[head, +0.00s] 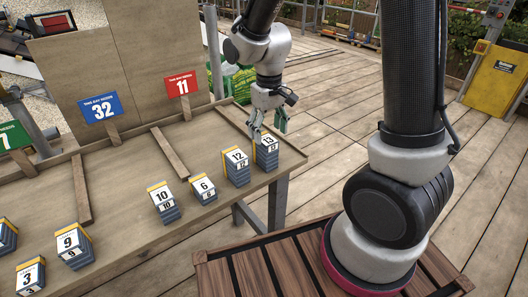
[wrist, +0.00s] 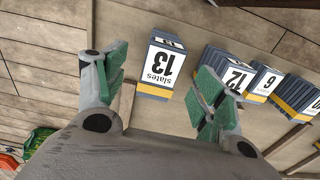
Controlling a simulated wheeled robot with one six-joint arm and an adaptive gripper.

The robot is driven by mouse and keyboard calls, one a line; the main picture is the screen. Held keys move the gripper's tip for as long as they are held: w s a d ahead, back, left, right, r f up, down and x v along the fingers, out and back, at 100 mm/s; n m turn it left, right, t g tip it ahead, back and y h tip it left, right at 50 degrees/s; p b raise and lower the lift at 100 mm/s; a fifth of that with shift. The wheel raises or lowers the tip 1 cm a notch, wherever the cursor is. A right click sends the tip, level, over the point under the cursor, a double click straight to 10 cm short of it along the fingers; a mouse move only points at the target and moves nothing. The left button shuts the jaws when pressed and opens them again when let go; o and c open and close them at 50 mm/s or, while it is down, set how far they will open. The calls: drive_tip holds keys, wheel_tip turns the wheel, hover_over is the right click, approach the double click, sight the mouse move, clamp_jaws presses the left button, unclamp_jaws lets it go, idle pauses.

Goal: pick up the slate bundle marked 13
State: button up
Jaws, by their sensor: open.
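The slate bundle marked 13 (head: 266,153) stands near the right end of the wooden table, a grey-blue block with a white label and yellow band. In the wrist view the bundle marked 13 (wrist: 160,66) shows beyond and between the green-padded fingers. My gripper (head: 268,127) is open and empty, just above and slightly beyond this bundle in the head view. In the wrist view my gripper (wrist: 160,88) has its fingers spread wide; whether they reach down beside the bundle I cannot tell.
The bundle marked 12 (head: 236,167) stands close beside bundle 13, with bundles 6 (head: 204,189) and 10 (head: 163,201) further left. Bundles 9 (head: 75,245) and 3 (head: 30,276) are nearer. Wooden strips divide the table (head: 120,225). Red sign 11 (head: 180,85) and blue sign 32 (head: 101,108) stand behind.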

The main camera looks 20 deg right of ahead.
sight(265, 150)
drive_tip(key=f, duration=0.5)
drive_tip(key=w+f, duration=0.1)
drive_tip(key=f, duration=0.2)
drive_tip(key=shift+a+f, duration=0.3)
drive_tip(key=shift+c, duration=0.4)
clamp_jaws()
drive_tip(key=shift+r, duration=0.1)
